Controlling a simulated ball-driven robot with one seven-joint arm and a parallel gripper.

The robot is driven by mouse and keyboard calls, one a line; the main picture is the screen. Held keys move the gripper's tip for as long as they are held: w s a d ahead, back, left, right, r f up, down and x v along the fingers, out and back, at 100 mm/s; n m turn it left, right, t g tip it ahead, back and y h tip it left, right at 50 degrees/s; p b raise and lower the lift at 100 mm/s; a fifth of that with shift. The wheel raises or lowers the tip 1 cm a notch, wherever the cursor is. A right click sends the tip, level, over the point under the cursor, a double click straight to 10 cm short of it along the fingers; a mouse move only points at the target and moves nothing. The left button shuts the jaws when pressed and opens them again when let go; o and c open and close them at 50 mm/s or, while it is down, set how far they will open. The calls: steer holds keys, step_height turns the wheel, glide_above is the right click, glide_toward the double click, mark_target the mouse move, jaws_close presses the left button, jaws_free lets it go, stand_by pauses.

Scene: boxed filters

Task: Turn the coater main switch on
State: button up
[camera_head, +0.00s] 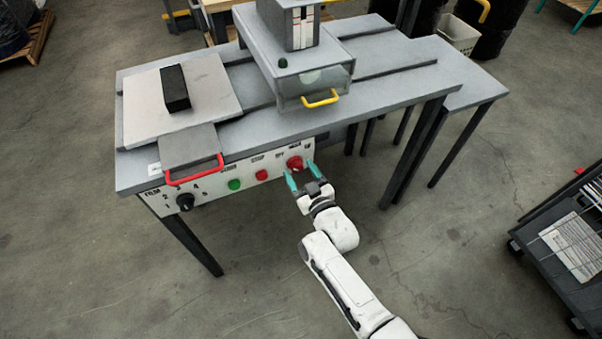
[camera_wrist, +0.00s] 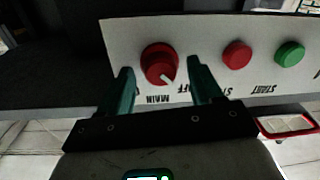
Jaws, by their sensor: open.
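The main switch is a red round knob (camera_head: 295,162) at the right end of the white control panel (camera_head: 214,186) on the coater's front. In the wrist view the knob (camera_wrist: 160,65) has a white pointer mark and the word MAIN by it, upside down; part of the label is hidden by a finger. My gripper (camera_head: 302,178) is open, its teal fingers pointing at the panel. In the wrist view my gripper's fingers (camera_wrist: 161,82) stand on either side of the knob, with a gap visible; I cannot tell whether they touch it.
A red button (camera_head: 262,175), a green button (camera_head: 235,184) and a black selector knob (camera_head: 185,201) sit left of the switch. A red handle (camera_head: 194,172) juts out above the panel. A dark cart (camera_head: 560,240) stands at right. The floor before the panel is clear.

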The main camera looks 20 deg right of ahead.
steer(key=shift+c, duration=0.5)
steer(key=c, duration=1)
steer(key=shift+o, duration=0.2)
steer(key=shift+f+m+b, duration=0.1)
steer(key=shift+m+b, duration=0.25)
steer(key=shift+m, duration=0.05)
steer(key=m+b, duration=0.2)
steer(key=shift+f+m, duration=0.1)
steer(key=shift+m, duration=0.3)
steer(key=m+b, duration=0.1)
steer(key=m, duration=0.3)
steer(key=shift+m+b, duration=0.35)
steer(key=shift+m, duration=0.05)
steer(key=m, duration=0.2)
steer(key=m+b, duration=0.1)
steer(key=m, duration=0.2)
steer(key=shift+m+t+h, duration=0.3)
steer(key=shift+m, duration=2.2)
